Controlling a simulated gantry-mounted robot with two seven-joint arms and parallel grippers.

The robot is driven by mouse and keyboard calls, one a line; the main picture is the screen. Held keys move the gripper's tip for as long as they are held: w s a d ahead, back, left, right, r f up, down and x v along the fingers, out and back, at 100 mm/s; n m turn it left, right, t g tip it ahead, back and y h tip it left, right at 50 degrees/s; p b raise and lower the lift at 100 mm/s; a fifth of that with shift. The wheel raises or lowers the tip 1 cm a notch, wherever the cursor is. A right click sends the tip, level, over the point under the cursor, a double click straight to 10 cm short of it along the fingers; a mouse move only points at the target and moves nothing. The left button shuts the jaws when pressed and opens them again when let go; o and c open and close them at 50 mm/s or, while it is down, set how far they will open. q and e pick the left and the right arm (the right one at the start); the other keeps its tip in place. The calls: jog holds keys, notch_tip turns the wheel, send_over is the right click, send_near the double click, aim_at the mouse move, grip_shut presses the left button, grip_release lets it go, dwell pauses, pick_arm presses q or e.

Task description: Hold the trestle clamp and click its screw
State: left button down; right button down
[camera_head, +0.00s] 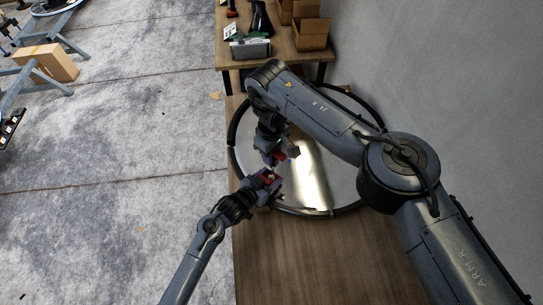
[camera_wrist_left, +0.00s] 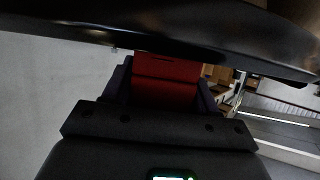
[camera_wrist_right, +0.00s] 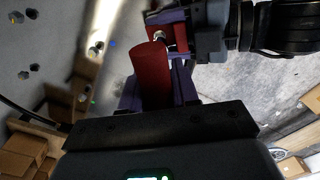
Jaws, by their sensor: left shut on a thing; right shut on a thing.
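The red trestle clamp (camera_wrist_left: 166,78) sits between the purple fingers of my left gripper (camera_wrist_left: 160,90), shut on it. In the head view my left gripper (camera_head: 265,180) is at the left edge of a round shiny disc. The clamp's red, rounded screw handle (camera_wrist_right: 151,68) is between the fingers of my right gripper (camera_wrist_right: 158,85), shut on it. A bright metal piece (camera_wrist_right: 160,35) shows between the handle and the red body (camera_wrist_right: 180,38) in the right wrist view. My right gripper (camera_head: 275,156) is just above the left one in the head view. Whether the screw is fully seated is hidden.
The black-rimmed shiny disc (camera_head: 325,165) lies on the wooden table (camera_head: 310,262). Its dark rim (camera_wrist_left: 170,30) crosses close above the left gripper's view. Boxes (camera_head: 312,33) and a grey case (camera_head: 249,48) stand on the far table.

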dwell(0.4)
pick_arm(q)
jog(key=shift+c, duration=1.2)
grip_release()
